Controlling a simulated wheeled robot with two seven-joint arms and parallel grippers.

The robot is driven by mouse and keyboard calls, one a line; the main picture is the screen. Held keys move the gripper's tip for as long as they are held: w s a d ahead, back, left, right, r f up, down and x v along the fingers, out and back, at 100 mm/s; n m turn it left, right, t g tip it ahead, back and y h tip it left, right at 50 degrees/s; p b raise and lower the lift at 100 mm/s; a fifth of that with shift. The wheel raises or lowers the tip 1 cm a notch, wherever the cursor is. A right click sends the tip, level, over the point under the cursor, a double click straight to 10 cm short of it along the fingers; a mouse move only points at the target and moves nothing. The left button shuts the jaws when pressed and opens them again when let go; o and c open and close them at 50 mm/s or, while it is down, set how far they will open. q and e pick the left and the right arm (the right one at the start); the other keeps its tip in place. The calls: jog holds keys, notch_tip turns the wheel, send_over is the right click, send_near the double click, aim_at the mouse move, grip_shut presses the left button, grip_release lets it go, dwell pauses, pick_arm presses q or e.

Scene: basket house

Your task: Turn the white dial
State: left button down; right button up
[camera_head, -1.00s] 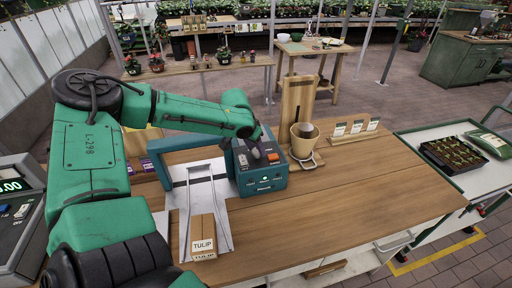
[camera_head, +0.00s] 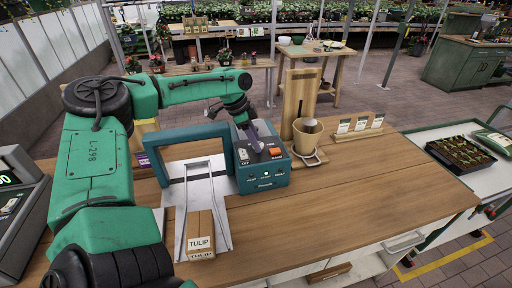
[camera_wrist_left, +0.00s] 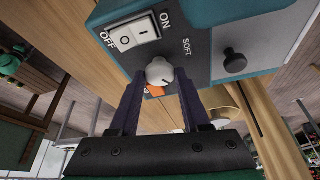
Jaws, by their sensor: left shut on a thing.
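The white dial (camera_wrist_left: 159,71) sits on the face of a teal control box (camera_head: 264,179), beside the word SOFT in the left wrist view. My left gripper (camera_head: 254,146) reaches down onto the top of the box in the head view. In the left wrist view its two dark fingers (camera_wrist_left: 158,78) stand on either side of the dial and are shut on it. In the head view the fingers largely hide the dial. My right gripper is in neither view.
The box also bears an ON/OFF rocker switch (camera_wrist_left: 134,34), a black knob (camera_wrist_left: 234,62) and an orange button (camera_head: 275,152). A teal frame (camera_head: 190,133) and a TULIP carton (camera_head: 201,237) stand left of it. A tan pot (camera_head: 305,138) stands right. The front right tabletop is clear.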

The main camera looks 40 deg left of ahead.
pick_arm(q)
jog(key=shift+w+a+m+g+b, duration=0.1)
jog(key=shift+m+g+b, duration=0.45)
jog(key=shift+m, duration=0.55)
jog(key=shift+r, duration=0.1)
jog(key=shift+c, duration=1.9)
grip_release()
jog(key=shift+t+h, duration=0.25)
jog(key=shift+h, duration=0.05)
jog(key=b+v, duration=0.1)
jog(key=v, duration=0.4)
jog(key=shift+a+r+b, duration=0.15)
jog(key=shift+r+b, duration=0.1)
jog(key=shift+b, duration=0.05)
jog(key=v, duration=0.9)
jog(key=shift+p, duration=0.35)
